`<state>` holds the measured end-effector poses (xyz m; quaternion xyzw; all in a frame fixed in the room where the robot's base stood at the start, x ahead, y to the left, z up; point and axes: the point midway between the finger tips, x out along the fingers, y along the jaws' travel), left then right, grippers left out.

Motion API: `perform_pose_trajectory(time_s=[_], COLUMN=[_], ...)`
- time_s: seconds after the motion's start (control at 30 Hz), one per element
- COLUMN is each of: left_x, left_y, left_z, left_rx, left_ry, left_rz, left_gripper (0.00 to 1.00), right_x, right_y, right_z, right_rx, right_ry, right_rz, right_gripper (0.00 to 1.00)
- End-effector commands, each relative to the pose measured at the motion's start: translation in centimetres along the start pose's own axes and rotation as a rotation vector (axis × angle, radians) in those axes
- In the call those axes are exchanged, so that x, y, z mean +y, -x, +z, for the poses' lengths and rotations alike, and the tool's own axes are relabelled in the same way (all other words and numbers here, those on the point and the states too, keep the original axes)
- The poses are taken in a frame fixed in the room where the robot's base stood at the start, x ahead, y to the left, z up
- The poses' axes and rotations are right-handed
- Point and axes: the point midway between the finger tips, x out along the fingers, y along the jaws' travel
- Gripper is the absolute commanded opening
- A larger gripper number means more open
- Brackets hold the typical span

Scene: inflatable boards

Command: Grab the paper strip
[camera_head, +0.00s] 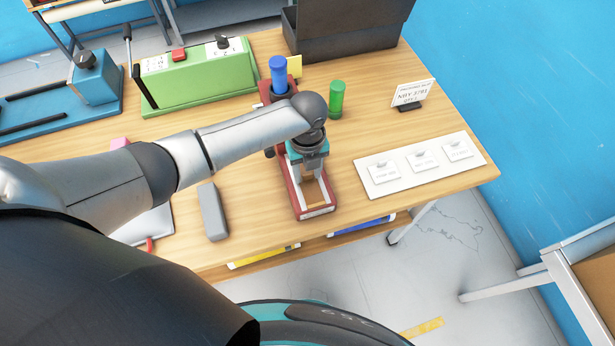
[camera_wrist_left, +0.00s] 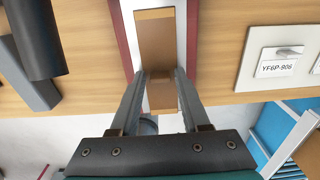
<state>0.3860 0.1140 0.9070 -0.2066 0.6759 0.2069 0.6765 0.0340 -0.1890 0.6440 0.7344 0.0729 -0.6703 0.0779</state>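The paper strip (camera_wrist_left: 155,38) is tan-brown and lies lengthwise on a red-edged holder with a pale inside (camera_wrist_left: 122,42). In the head view the strip (camera_head: 313,190) shows in the front part of the red holder (camera_head: 299,212). My left gripper (camera_head: 311,172) points down over the holder. In the wrist view my left gripper (camera_wrist_left: 162,76) has its fingers apart, one on each side of the strip. I cannot tell whether the fingertips touch it. My right gripper is out of view.
A blue cylinder (camera_head: 278,75) stands behind my left wrist, and a green one (camera_head: 336,98) stands to its right. A white board with labelled cards (camera_head: 372,192) lies right. A grey block (camera_head: 212,211) lies left. A green machine (camera_head: 200,80) and a dark bin (camera_head: 340,50) stand behind.

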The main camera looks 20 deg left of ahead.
Motion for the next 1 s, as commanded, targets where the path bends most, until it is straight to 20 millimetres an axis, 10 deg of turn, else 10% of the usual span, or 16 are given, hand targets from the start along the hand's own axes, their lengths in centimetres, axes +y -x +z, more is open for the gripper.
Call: perform_pose_trajectory(time_s=[0.4, 1.0], left_x=[0.0, 0.0], left_y=[0.0, 1.1], left_z=[0.0, 0.1], left_rx=[0.0, -0.001], left_ry=[0.0, 0.001], left_rz=[0.0, -0.002], left_gripper=[0.0, 0.0], right_x=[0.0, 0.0], right_y=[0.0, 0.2], right_z=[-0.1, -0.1], right_rx=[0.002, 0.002], right_ry=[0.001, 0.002], right_rz=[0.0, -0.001], right_gripper=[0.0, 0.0])
